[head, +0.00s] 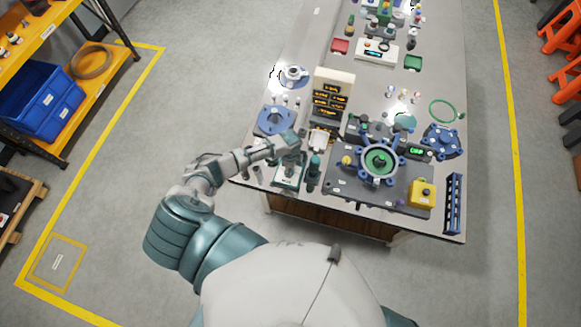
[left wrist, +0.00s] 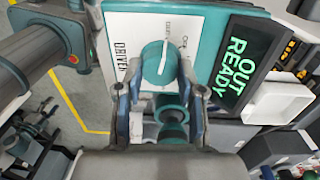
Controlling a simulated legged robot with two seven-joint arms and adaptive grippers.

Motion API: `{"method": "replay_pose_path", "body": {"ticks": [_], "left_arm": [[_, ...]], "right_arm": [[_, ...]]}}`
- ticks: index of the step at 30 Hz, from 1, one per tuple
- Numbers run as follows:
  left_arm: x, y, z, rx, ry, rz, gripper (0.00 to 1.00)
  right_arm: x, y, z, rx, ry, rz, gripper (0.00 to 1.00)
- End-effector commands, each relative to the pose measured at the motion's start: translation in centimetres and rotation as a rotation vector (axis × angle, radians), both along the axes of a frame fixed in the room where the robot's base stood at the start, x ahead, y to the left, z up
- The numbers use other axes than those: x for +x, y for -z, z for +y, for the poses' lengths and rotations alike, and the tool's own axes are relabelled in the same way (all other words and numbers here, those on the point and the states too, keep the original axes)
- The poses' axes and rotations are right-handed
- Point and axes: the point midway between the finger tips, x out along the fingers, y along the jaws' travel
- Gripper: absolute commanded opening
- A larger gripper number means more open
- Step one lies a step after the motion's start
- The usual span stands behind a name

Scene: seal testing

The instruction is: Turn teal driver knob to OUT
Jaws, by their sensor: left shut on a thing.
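The teal driver knob (left wrist: 153,68) is on a white panel face (left wrist: 115,25) lettered DRIVER in the left wrist view. Its white pointer line runs roughly toward the top of the picture, near small labels too small to read surely. A dark display (left wrist: 232,62) beside it reads OUT READY in green. My left gripper (left wrist: 160,78) is shut on the knob, one finger on each side. In the head view my left gripper (head: 290,148) is over the driver unit (head: 288,181) at the table's near left edge and hides the knob. My right gripper is not in view.
A dark teal cylinder (head: 314,170) stands close right of the unit. A blue flanged part (head: 276,119) lies behind it, near a tower of orange displays (head: 331,98). A fixture with a green-centred wheel (head: 379,161) and a yellow box (head: 422,193) are to the right.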

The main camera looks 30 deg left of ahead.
Motion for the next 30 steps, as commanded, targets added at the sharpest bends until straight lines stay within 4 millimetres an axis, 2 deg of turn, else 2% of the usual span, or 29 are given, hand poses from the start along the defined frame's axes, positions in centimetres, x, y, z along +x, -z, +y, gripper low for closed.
{"method": "replay_pose_path", "body": {"ticks": [1,17,18,21,30], "left_arm": [[0.21,-0.21,0.59,0.011,-0.017,-0.004,0.03],[0.2,-0.09,0.77,0.013,-0.044,-0.004,0.03],[0.19,-0.09,0.77,0.013,-0.044,-0.004,0.43],[0.15,-0.07,0.62,0.011,-0.043,-0.003,0.63],[0.07,-0.17,0.23,0.006,-0.04,-0.002,0.63]], "right_arm": [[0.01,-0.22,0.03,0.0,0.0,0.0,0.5],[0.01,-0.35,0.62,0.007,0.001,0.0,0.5],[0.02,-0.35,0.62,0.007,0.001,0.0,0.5],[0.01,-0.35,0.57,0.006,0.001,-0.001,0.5],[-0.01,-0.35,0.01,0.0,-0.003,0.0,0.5]]}}
